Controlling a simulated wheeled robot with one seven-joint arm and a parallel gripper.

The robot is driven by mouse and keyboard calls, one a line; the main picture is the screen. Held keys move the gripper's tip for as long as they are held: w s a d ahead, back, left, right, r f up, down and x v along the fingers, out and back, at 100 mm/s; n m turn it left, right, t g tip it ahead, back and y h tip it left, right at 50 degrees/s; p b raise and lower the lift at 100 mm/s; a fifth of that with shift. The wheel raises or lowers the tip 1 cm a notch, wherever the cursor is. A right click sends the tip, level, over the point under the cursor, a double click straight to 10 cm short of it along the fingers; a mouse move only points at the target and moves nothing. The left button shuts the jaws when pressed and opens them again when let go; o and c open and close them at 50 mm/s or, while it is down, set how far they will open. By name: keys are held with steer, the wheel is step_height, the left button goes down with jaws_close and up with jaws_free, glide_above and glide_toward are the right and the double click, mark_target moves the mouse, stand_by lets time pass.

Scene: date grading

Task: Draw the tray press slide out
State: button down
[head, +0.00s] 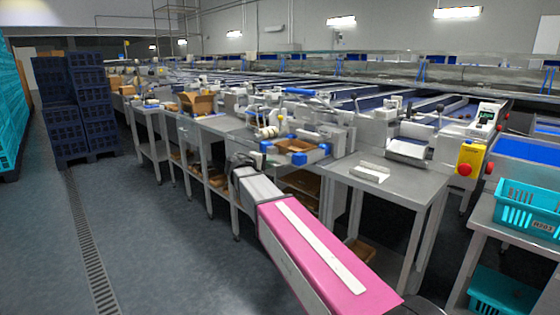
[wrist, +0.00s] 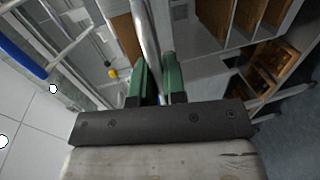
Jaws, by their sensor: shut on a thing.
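The tray press stands on the near edge of the steel bench in the head view. Its slide (head: 283,157) has blue corner blocks (head: 298,159) and carries a brown tray (head: 297,146). My gripper (wrist: 157,78) has two green fingers, shut around a pale metal bar (wrist: 148,35) in the wrist view. The bar looks like the slide's handle, but its ends are hidden. In the head view, my dark gripper (head: 242,160) is at the front left of the press, beside the slide; its fingertips are not clear there.
Farther right are a yellow box with a red button (head: 467,161) and teal crates (head: 528,205). Shelves with brown trays (wrist: 270,70) lie under the bench. The floor (head: 150,235) at left is clear.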

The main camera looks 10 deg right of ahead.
steer(key=f+v, duration=0.1)
steer(key=v, duration=0.7)
steer(key=shift+a+f, duration=0.2)
steer(key=shift+f, duration=0.2)
steer(key=shift+s, duration=0.1)
steer(key=c, duration=1.2)
jaws_free()
steer(key=v, duration=1)
steer(key=shift+s+a, duration=0.2)
steer(key=shift+a, duration=0.1)
steer(key=shift+r, duration=0.1)
